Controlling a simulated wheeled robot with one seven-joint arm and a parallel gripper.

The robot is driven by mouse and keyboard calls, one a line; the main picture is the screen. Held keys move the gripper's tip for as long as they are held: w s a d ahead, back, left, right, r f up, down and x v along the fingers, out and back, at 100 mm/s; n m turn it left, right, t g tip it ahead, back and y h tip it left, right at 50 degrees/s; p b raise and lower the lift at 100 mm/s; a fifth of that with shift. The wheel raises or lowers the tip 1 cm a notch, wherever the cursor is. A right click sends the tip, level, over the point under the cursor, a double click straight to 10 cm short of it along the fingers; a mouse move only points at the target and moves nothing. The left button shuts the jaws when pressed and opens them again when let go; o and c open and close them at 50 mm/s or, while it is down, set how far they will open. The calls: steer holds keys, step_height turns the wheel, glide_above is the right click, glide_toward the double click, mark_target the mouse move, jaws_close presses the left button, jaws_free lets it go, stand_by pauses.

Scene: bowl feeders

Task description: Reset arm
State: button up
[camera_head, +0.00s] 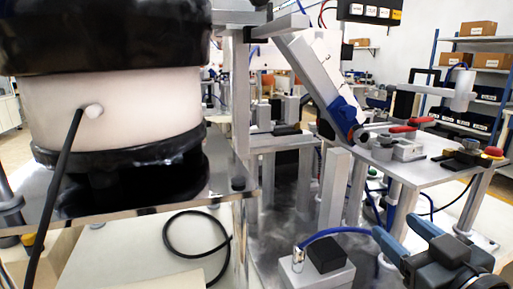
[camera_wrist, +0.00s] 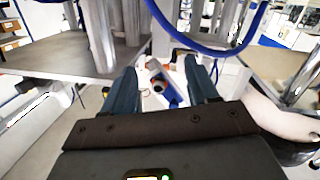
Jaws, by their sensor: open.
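My gripper (camera_head: 393,229) is at the lower right of the head view, beside the metal frame of the feeder station. Its two blue-grey fingers are apart. In the wrist view my gripper (camera_wrist: 160,68) also shows its fingers spread, with nothing held between them. A small orange, blue and white item (camera_wrist: 163,88) shows in the gap, beyond the fingers; I cannot tell what it is.
A white and black bowl feeder (camera_head: 115,110) stands on a metal plate at left. A blue hose (camera_head: 325,233) runs close to my gripper, above a white block (camera_head: 316,276). A metal worktable (camera_head: 425,172) is at right, shelves (camera_head: 488,85) behind.

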steer(key=s+a+f+m+g+h+p, duration=0.1)
steer(key=s+f+m+h, duration=0.1)
steer(key=s+f, duration=0.5)
steer(key=s+f+m+h+p, duration=0.15)
steer(key=s+f, duration=0.25)
steer(key=s, duration=0.7)
steer(key=s+a+r+g+p, duration=0.1)
steer(key=s+r+p, duration=0.1)
steer(key=s, duration=1.7)
steer(key=shift+r+m+y, duration=0.35)
steer(key=shift+r+m, duration=0.1)
steer(key=shift+r, duration=0.05)
